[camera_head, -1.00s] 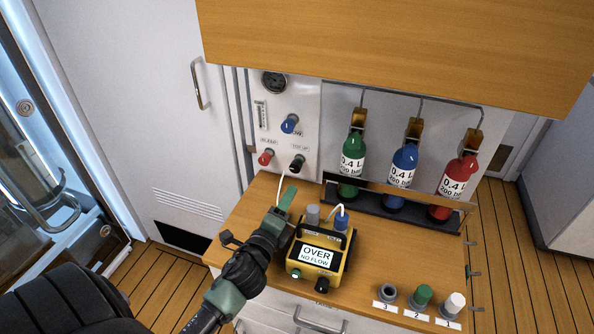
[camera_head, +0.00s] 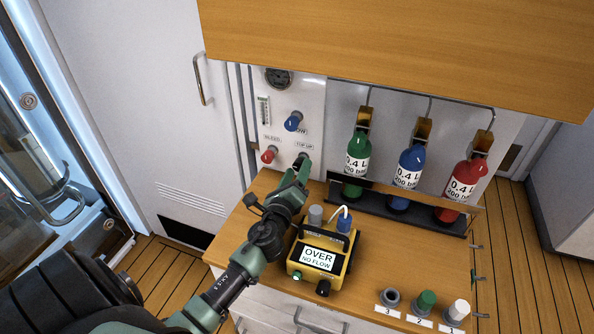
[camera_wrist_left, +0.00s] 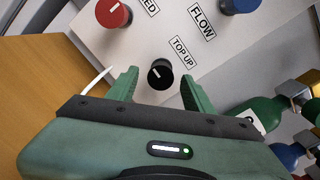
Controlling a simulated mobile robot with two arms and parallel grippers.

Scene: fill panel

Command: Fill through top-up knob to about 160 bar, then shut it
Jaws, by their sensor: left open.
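The black top-up knob (camera_wrist_left: 160,74) sits on the white panel (camera_wrist_left: 150,35) below the TOP UP label in the left wrist view. My left gripper (camera_wrist_left: 157,88) is open, with one green finger on each side of the knob; I cannot tell whether they touch it. In the head view my left gripper (camera_head: 301,167) covers most of the knob. The round pressure gauge (camera_head: 279,78) is high on the panel, partly cut off by the overhead cabinet, and its reading is too small to tell. My right gripper is not in view.
The red bleed knob (camera_head: 269,154) and blue flow knob (camera_head: 293,121) are close by. A yellow analyser (camera_head: 318,258) reads OVER, NO FLOW on the wooden counter (camera_head: 400,255). Green (camera_head: 356,160), blue (camera_head: 408,172) and red (camera_head: 464,184) cylinders stand right. The wooden cabinet (camera_head: 400,50) overhangs.

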